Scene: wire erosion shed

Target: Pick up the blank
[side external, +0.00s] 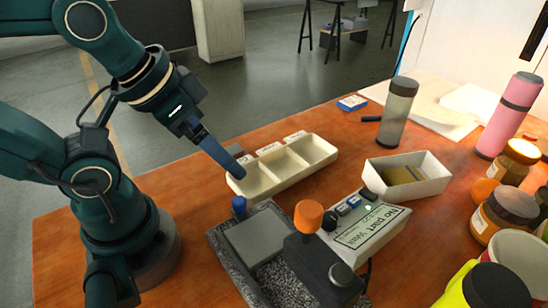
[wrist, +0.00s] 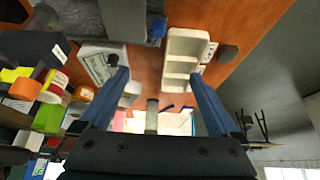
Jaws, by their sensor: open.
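A white open box (side external: 432,184) on the table holds a flat brownish-yellow piece (side external: 402,174), which may be the blank; I cannot tell for sure. In the wrist view the box is partly hidden by a finger. My gripper (side external: 238,173) has blue fingers and is in the air by the left end of a cream three-compartment tray (side external: 312,165), well left of the white box. The wrist view shows the fingers (wrist: 160,72) apart with nothing between them. The tray also shows there (wrist: 184,48), and its compartments look empty.
A grey cylinder (side external: 397,112), a pink bottle (side external: 509,115) and several jars crowd the right. Table left of the tray is clear.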

